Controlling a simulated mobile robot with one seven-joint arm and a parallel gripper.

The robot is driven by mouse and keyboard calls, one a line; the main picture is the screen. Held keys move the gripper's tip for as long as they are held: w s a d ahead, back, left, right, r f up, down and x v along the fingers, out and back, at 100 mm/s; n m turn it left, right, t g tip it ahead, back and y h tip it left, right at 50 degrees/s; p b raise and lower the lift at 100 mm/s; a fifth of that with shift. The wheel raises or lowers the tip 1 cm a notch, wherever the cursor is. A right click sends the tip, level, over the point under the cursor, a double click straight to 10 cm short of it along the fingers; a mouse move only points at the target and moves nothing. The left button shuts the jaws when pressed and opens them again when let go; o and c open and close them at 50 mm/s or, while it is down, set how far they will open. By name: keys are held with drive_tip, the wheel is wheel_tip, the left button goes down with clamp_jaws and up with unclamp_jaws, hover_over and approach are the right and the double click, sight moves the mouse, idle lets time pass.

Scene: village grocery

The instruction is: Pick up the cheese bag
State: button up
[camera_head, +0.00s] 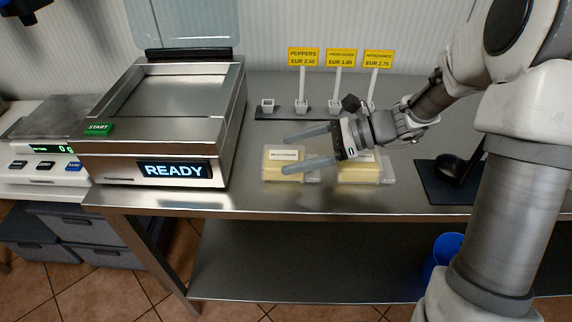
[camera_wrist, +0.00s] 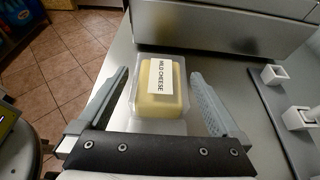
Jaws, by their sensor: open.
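The cheese bag (camera_head: 283,172) is a clear pack with a yellow block and a white label, lying on the steel counter. In the wrist view the bag (camera_wrist: 172,108) reads "MILD CHEESE" and sits between the two fingers. My gripper (camera_head: 285,154) is open and empty, its grey fingers reaching left over the bag. The wrist view shows my gripper (camera_wrist: 160,76) with a finger on each side of the bag, apart from it. A second yellow pack (camera_head: 358,174) lies to the right, its label partly hidden by my gripper.
A steel machine (camera_head: 165,120) marked "READY" stands left of the bag. Behind is a dark rack (camera_head: 285,114) with small white cups and yellow price signs (camera_head: 341,57). A black stand (camera_head: 446,182) is at the right. The counter's front strip is clear.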

sight(278, 155)
drive_tip(key=b+x, duration=0.1)
drive_tip(key=x, duration=0.4)
drive_tip(key=shift+w, duration=0.1)
drive_tip(key=shift+d+r, duration=0.1)
drive_tip(key=c, duration=1.4)
drive_tip(key=shift+r, duration=0.1)
wheel_tip(278, 155, up, 4)
drive_tip(key=shift+r+p, duration=0.2)
drive_tip(key=shift+p, duration=0.65)
drive_tip(key=s+d+r+p, duration=0.1)
drive_tip(key=s+d+r, duration=0.1)
drive_tip(key=d, duration=0.3)
drive_tip(key=s+d+r+p, duration=0.2)
drive_tip(key=d+r, duration=0.2)
drive_tip(key=d, duration=0.1)
drive_tip(key=shift+s+d+r, duration=0.2)
drive_tip(key=shift+s+d, duration=0.1)
drive_tip(key=shift+s, duration=0.05)
